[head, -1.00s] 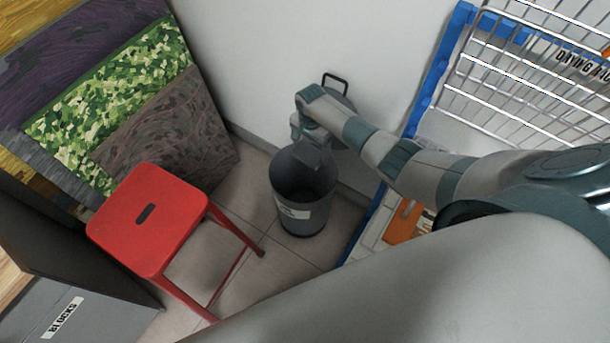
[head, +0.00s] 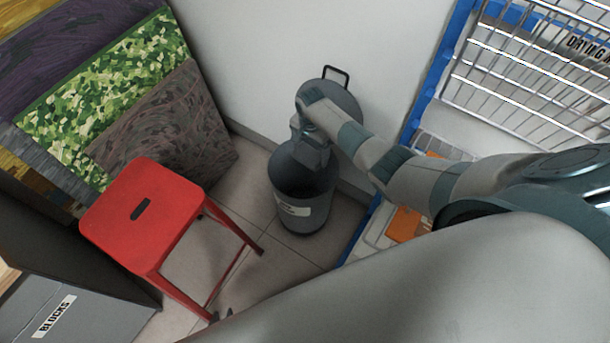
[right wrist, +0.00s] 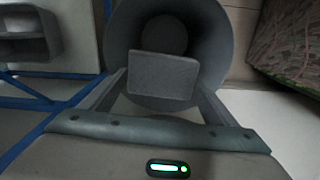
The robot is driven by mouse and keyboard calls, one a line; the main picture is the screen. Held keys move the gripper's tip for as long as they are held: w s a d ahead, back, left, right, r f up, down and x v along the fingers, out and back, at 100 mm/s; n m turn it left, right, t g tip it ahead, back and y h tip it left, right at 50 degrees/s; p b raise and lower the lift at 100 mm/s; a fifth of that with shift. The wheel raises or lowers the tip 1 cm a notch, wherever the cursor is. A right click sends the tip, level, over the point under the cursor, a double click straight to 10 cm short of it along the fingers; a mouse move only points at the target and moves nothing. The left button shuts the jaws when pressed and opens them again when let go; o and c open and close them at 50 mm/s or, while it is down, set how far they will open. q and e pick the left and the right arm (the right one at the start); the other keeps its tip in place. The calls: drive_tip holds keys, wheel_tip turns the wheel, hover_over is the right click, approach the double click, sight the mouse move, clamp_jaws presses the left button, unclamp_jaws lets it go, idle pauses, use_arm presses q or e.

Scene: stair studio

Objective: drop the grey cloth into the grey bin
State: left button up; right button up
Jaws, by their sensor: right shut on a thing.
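The grey bin (head: 318,222) stands on the floor by the wall, with a white label on its front and its top open. My right gripper (head: 309,162) reaches in from the right and is over the bin's mouth. In the right wrist view, the right gripper (right wrist: 160,98) is shut on the grey cloth (right wrist: 163,76), a flat grey piece between the fingers. The bin's round opening (right wrist: 205,30) lies behind the cloth there. In the head view I cannot tell the cloth from the gripper.
A red stool (head: 150,210) stands left of the bin. A round grey panel (head: 345,98) with a black handle is behind the bin. A blue-framed wire rack (head: 520,85) is at right. A grey box labelled BLOCKS (head: 90,315) is at lower left.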

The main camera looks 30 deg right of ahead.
use_arm(q)
drive_tip(key=shift+a, duration=0.1)
use_arm(e)
drive_tip(key=o, duration=1)
drive_tip(key=shift+r, duration=0.2)
drive_tip(key=shift+r, duration=0.6)
use_arm(q)
drive_tip(key=shift+a+f+b, duration=0.2)
drive_tip(key=shift+b, duration=0.15)
use_arm(e)
drive_tip(key=shift+w+r, duration=0.1)
drive_tip(key=shift+r, duration=7.8)
use_arm(q)
drive_tip(key=shift+s+a+f, duration=0.1)
drive_tip(key=shift+s+f, duration=0.1)
drive_tip(key=shift+s, duration=0.05)
drive_tip(key=shift+r, duration=0.1)
